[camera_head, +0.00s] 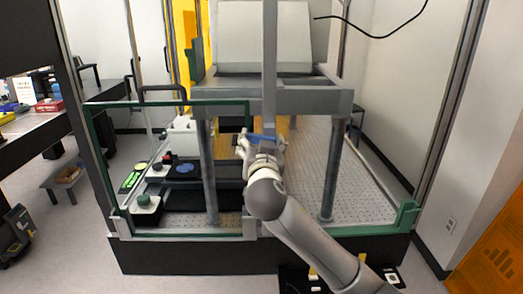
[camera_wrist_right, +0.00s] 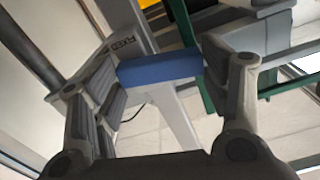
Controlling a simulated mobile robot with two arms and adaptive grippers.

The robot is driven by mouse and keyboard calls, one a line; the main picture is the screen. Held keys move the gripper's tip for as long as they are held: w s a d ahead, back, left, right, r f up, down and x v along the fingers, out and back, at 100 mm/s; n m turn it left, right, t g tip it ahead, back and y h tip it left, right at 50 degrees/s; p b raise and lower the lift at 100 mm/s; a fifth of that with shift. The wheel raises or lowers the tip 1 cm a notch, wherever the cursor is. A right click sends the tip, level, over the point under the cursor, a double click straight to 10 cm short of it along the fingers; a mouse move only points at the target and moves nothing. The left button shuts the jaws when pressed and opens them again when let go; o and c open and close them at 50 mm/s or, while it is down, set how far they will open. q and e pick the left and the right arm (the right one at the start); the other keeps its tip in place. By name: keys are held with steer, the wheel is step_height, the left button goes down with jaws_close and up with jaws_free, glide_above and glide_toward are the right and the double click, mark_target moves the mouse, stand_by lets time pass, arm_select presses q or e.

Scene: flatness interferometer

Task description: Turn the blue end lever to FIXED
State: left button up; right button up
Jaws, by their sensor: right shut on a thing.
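The blue end lever (camera_head: 262,137) is a short blue bar on the instrument's front, near the upright grey post. In the right wrist view the blue lever (camera_wrist_right: 160,68) spans the gap between my fingers. A "FIXED" label (camera_wrist_right: 125,43) shows on a grey part just beyond the lever's left end. My right gripper (camera_head: 262,146) reaches in from the lower right and is shut on the lever, with a finger at each end of it in the wrist view (camera_wrist_right: 160,85). The fingers hide part of the lever in the head view. My left gripper is not in view.
A green-edged clear panel (camera_head: 180,103) stands at the front left. Grey legs (camera_head: 331,180) carry the upper frame around my arm. A perforated plate (camera_head: 360,195) is bare at right. A dark box with a blue knob (camera_head: 184,168) sits at left.

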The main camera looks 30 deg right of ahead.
steer(key=shift+f+n, duration=0.15)
steer(key=shift+n, duration=0.85)
steer(key=o, duration=1)
steer(key=v, duration=1.2)
steer(key=shift+w+f, duration=0.1)
steer(key=shift+f, duration=0.05)
